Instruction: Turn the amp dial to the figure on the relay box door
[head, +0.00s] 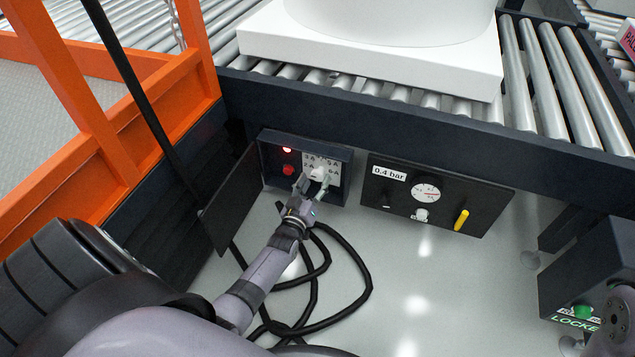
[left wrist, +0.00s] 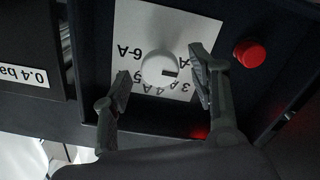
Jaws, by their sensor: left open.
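The relay box (head: 346,168) is mounted below the conveyor, with its dark door (head: 232,203) swung open to the left. No figure is readable on the door face I see. The white amp dial (head: 319,173) sits on a pale plate with A figures. In the left wrist view the dial (left wrist: 158,68) has a dark mark pointing right, toward a figure partly hidden by a finger; 6-A is on the left, upside down. My left gripper (head: 310,186) is open, its fingers (left wrist: 161,76) on either side of the dial; contact is unclear. My right gripper is not in view.
A red lamp (head: 287,149) glows above a red button (head: 288,170) beside the dial. A gauge panel (head: 450,205) reading 0.4 bar hangs to the right. A black hose (head: 368,285) coils on the floor below. An orange frame (head: 180,85) stands left.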

